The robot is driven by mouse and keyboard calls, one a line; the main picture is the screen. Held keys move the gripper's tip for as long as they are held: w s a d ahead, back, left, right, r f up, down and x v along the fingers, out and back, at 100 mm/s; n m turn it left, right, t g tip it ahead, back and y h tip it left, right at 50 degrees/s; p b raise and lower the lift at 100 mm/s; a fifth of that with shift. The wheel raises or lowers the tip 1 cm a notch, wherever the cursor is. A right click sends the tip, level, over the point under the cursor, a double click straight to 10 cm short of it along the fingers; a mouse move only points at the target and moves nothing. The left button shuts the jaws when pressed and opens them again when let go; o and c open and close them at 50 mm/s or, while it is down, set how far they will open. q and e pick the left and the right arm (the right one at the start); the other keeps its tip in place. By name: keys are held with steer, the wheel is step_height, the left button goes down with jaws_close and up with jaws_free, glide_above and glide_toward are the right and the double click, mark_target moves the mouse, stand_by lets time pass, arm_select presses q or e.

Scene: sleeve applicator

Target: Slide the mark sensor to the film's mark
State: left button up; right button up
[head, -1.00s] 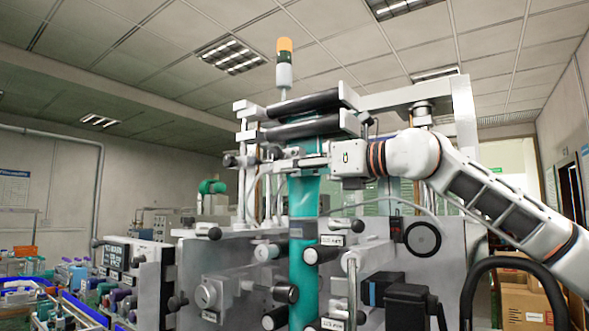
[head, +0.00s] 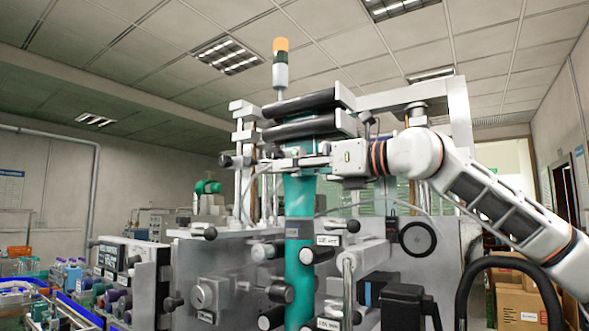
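The film (head: 300,205) is a teal-green strip that runs down from dark rollers through the middle of the machine. A grey patch (head: 299,229), perhaps the mark, crosses it at about mid-height. My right gripper (head: 277,163) reaches in from the right, in front of the film's upper part and above the grey patch. Its fingers point left towards a small fitting with a black knob (head: 226,161), which may belong to the mark sensor. I cannot make out the sensor itself or whether the fingers grip anything. My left gripper is not in view.
Black rollers (head: 308,104) lie just above the gripper. Several knobs and rollers, such as a black-ended one (head: 281,292), stick out below. A signal lamp (head: 281,62) stands on top. Bottles in blue racks are at the lower left, and cardboard boxes (head: 525,300) at the lower right.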

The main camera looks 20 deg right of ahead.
steer(key=shift+s+d, duration=0.1)
steer(key=v, duration=1.1)
steer(key=shift+s+d, duration=0.25)
steer(key=shift+s, duration=0.05)
